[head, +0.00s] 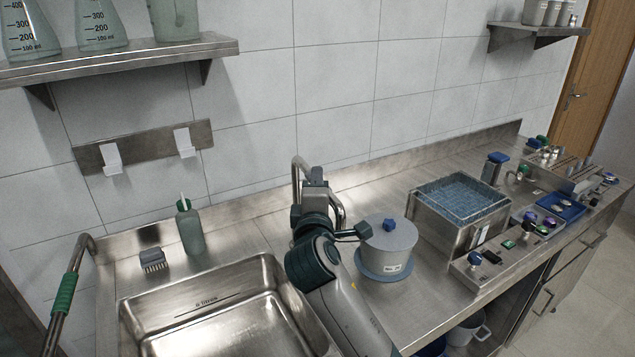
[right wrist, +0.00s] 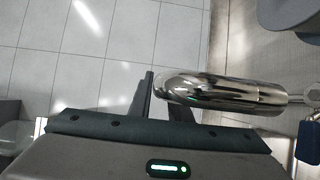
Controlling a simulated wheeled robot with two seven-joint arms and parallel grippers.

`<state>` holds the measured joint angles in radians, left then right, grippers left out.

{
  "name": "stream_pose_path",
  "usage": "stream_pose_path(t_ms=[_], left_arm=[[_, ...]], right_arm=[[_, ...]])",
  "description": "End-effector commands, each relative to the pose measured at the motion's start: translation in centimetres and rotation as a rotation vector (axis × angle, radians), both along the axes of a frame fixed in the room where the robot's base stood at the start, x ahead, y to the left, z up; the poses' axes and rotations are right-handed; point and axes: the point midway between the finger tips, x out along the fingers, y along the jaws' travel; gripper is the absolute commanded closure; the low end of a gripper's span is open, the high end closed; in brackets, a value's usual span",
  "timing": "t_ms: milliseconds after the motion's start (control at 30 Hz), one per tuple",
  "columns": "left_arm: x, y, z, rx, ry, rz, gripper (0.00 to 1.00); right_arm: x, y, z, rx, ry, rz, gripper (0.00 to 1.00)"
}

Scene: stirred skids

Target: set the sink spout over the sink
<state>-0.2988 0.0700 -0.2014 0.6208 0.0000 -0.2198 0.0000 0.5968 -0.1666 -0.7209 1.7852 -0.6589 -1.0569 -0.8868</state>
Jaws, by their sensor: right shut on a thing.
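The sink spout (head: 297,168) is a shiny bent metal tube behind the sink's right end. Part of it is hidden behind my right gripper. The sink (head: 225,316) is a steel basin at lower left, its right side covered by my right arm. My right gripper (head: 314,183) is at the spout and shut on it. In the right wrist view the spout (right wrist: 225,91) runs rightward from the dark fingers (right wrist: 162,98). The spout's open end cannot be made out. My left gripper is not in view.
A green bottle (head: 189,228) and a brush (head: 152,261) stand behind the sink. A bent tube with a green grip (head: 64,294) is at the left. A lidded pot (head: 387,247) stands close right of my arm, then a water bath (head: 461,210). A glassware shelf (head: 130,60) is above.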

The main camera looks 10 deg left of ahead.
Motion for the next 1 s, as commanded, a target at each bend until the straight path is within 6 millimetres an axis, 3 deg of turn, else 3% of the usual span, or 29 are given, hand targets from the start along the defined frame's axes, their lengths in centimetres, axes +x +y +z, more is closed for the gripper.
stream_pose_path(t_ms=[100, 133, 200, 667, 1000], left_arm=[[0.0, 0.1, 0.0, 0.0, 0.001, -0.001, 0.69], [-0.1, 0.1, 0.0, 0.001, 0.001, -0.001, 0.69], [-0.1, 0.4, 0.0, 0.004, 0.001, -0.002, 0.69], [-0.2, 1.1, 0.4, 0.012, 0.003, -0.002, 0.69], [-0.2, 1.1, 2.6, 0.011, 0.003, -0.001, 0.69]], right_arm=[[0.0, 0.1, -0.2, 0.002, 0.003, 0.002, 1.0], [0.0, 0.1, -0.2, 0.002, 0.003, 0.002, 0.76], [0.0, 0.1, -0.2, 0.002, 0.003, 0.001, 0.64], [-0.5, -0.1, 0.0, 0.001, 0.003, 0.0, 0.64], [-4.8, -0.5, 0.2, 0.003, 0.004, 0.002, 0.64]])
